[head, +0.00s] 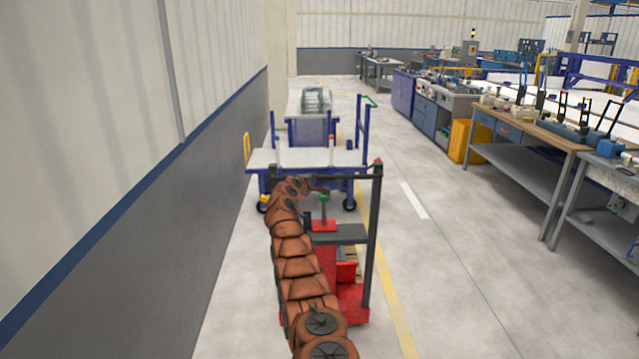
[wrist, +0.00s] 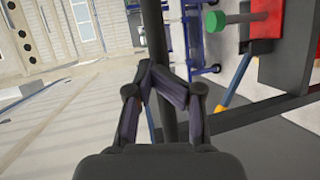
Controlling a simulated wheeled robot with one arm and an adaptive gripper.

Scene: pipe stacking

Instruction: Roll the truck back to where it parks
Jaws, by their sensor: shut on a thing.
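The truck is a red and dark grey stacker with a tall dark frame (head: 375,240), a grey shelf and a red base (head: 352,305). It stands upright on the floor just ahead of me, partly hidden by my arm. Its green knob (wrist: 214,21) and red body (wrist: 285,70) show at the right of the wrist view. My gripper (wrist: 160,85) is closed around a dark bar (wrist: 156,30) of the truck's frame. In the head view my gripper (head: 318,189) is small and dark at the frame's top.
A blue trolley with a grey deck (head: 260,158) stands close beyond the truck, with another table (head: 300,104) behind it. A wall (head: 190,220) runs along the left. Workbenches (head: 525,150) line the right. Open floor (head: 450,270) with a yellow line lies right of the truck.

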